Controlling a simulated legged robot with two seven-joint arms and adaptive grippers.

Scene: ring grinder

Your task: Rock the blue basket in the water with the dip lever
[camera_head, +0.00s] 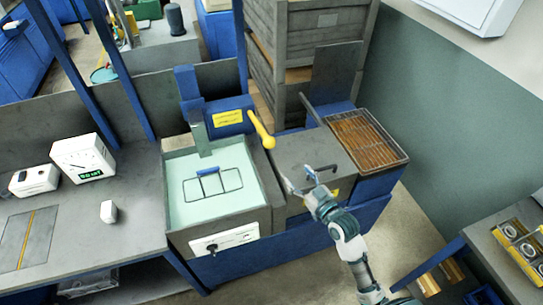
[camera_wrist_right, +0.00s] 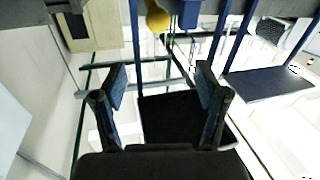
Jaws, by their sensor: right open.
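The basket (camera_head: 240,182) is a thin dark wire frame with a blue handle piece, sitting in the pale green water of the tank (camera_head: 264,220) in the head view. The dip lever (camera_head: 262,130) is a yellow bar with a rounded end, leaning from the blue housing behind the tank toward its right edge. Its yellow knob shows at the top of the right wrist view (camera_wrist_right: 157,17). My right gripper (camera_head: 304,178) is open and empty, right of the tank and nearer than the lever, apart from it. Its two fingers (camera_wrist_right: 160,92) are spread in the wrist view. My left gripper is not in view.
A grey lidded unit (camera_head: 300,152) stands right of the tank, with a wire-topped tray (camera_head: 368,140) beyond it. Stacked grey crates (camera_head: 325,25) rise behind. A white dial box (camera_head: 82,157) stands on the left bench. Blue posts rise behind that bench.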

